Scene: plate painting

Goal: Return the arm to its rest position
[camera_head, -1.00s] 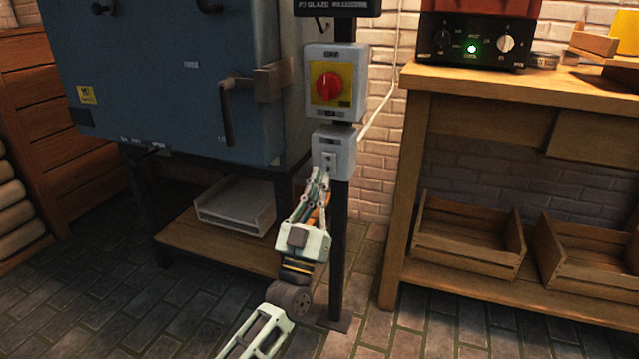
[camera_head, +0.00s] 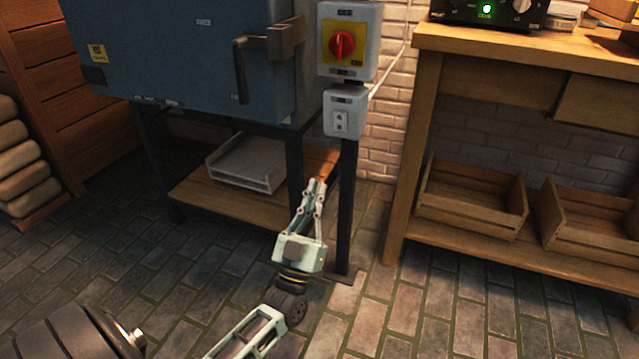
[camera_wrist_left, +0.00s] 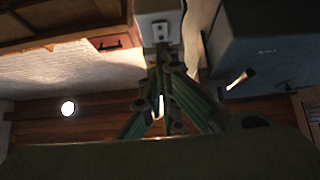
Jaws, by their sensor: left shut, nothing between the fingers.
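My left gripper (camera_head: 316,186) is shut and empty. It points up and away from me, below the grey switch box (camera_head: 344,113) on the dark post and apart from it in the head view. In the left wrist view its fingers (camera_wrist_left: 160,75) come together below a light grey box (camera_wrist_left: 158,27). The red rotary switch (camera_head: 342,45) on its yellow plate sits above the small box. My right gripper is not in view.
The blue kiln (camera_head: 180,60) stands on a dark frame at the left, with a white tray (camera_head: 245,163) on its lower shelf. A wooden workbench (camera_head: 520,50) with crates (camera_head: 470,205) below stands at the right. The brick-paved floor (camera_head: 400,310) in front is clear.

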